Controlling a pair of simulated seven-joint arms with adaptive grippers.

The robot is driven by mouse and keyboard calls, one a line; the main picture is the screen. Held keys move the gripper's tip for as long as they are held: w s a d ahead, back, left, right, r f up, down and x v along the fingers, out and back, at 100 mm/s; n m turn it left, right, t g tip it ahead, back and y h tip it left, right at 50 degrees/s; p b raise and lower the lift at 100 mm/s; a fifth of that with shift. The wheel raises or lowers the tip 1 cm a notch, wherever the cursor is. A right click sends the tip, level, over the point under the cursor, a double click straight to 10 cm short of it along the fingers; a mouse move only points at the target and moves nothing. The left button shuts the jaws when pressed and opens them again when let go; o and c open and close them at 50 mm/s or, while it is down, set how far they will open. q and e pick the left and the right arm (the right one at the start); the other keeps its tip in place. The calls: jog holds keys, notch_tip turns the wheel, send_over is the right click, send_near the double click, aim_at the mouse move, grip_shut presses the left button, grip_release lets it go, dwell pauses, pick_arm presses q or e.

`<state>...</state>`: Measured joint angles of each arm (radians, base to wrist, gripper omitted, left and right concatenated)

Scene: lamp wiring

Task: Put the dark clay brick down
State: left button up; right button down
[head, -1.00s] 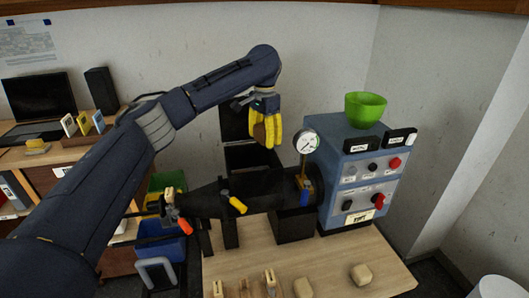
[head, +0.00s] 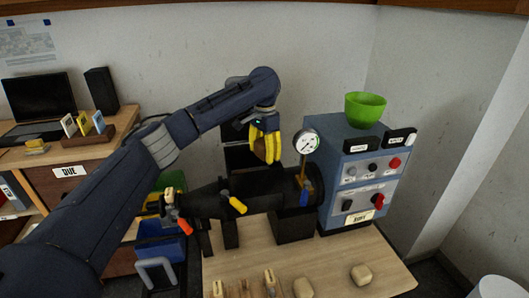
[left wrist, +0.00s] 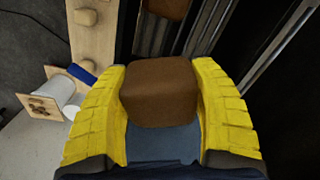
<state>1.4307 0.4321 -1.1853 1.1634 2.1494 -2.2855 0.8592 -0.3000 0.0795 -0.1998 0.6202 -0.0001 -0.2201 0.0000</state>
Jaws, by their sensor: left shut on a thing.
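My left gripper (head: 266,158) has yellow fingers and is shut on the dark clay brick (left wrist: 160,90). In the left wrist view the brown brick sits between the two fingers, its broad face toward the camera. In the head view the brick shows only partly between the fingers. The gripper points down, above and behind the black pipe-like machine (head: 215,197), in front of a dark upright frame. A second brown block (left wrist: 166,7) shows at the top edge of the left wrist view, apart from the held brick. My right gripper is not in view.
A round gauge (head: 306,142) and the blue control box (head: 340,180) stand just right of my gripper. A green bowl (head: 365,109) sits on the box. Pale lumps (head: 361,275) and small wooden pieces lie on the bench (head: 330,262). Metal rails (left wrist: 285,50) run beside the brick.

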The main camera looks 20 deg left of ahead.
pick_arm(q)
jog(key=shift+f, duration=0.6)
jog(key=o, duration=1.6)
notch_tip(320, 180, up, 13)
jog(key=shift+r, duration=0.1)
